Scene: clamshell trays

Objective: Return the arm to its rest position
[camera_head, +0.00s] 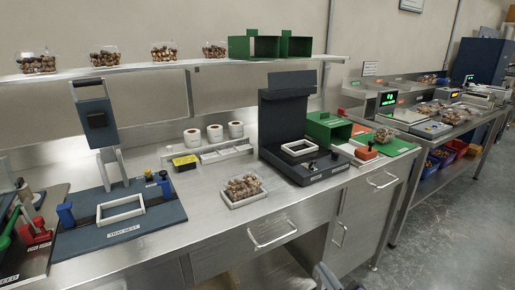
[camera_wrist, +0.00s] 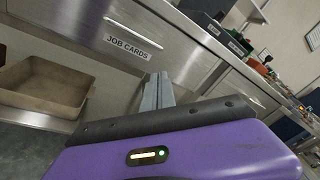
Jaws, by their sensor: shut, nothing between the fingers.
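My gripper (camera_wrist: 157,92) shows in the wrist view. Its two grey fingers are together with nothing between them. It is in front of the steel bench front, near a drawer marked JOB CARDS (camera_wrist: 140,48), and holds no object. Whether it touches the bench front cannot be told from this view. In the head view only a small grey part at the bottom edge, probably of my arm, shows. The fingers cannot be made out there.
A clear tray of nuts (camera_head: 244,188) sits near the front edge of the steel bench (camera_head: 215,225). A dark machine (camera_head: 287,110) and a blue-grey press (camera_head: 95,120) stand on the bench. A brown bin (camera_wrist: 45,85) is at left in the wrist view. Grey floor is free at right.

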